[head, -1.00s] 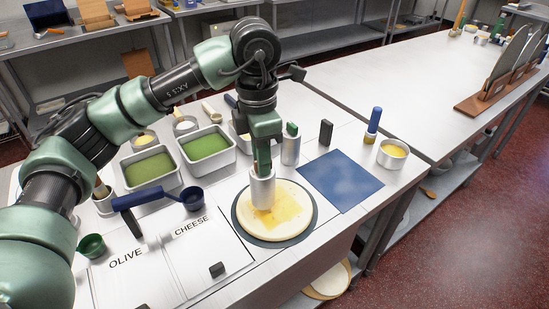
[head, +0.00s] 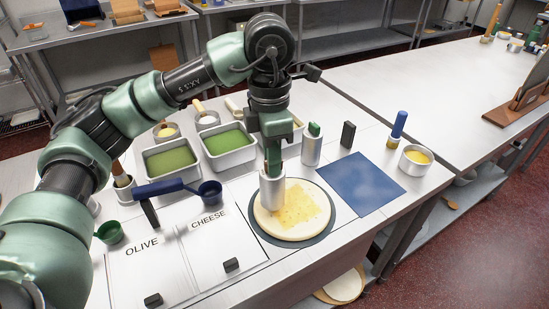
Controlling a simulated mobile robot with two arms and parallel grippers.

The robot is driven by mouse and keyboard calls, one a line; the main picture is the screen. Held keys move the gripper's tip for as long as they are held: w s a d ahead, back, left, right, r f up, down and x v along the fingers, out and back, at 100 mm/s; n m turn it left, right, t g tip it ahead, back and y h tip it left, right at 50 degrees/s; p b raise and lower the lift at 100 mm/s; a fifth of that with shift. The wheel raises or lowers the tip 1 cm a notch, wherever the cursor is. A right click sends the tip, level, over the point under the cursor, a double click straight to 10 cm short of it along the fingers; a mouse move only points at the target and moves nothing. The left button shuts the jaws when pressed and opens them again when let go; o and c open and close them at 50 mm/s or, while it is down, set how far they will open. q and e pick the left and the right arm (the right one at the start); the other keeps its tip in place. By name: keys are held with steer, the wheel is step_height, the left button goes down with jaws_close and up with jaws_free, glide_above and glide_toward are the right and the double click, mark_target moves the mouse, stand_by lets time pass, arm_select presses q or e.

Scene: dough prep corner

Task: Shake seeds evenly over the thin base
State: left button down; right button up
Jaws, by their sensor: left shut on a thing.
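My left gripper (head: 273,158) points down and is shut on a silver shaker (head: 272,192) with a green upper part. The shaker is over the left part of the thin base (head: 278,228), and its lower end hides some of it. I cannot tell the gap between them. The base is a pale round disc with a yellow, speckled patch (head: 303,207) around its middle. It lies on a dark round board (head: 322,234). A similar silver shaker with a green top (head: 312,150) stands behind the base. My right gripper is not in view.
A blue mat (head: 362,187) lies right of the base, with a yellow-filled bowl (head: 415,161) and a blue-handled brush (head: 397,127) beyond. Green-filled trays (head: 170,160) stand behind left. A blue scoop (head: 208,192) and the OLIVE and CHEESE panels (head: 205,245) are left.

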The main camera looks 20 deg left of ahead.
arm_select(q)
steer(key=shift+r+p, duration=1.8)
steer(key=shift+r, duration=1.3)
steer(key=shift+f, duration=0.1)
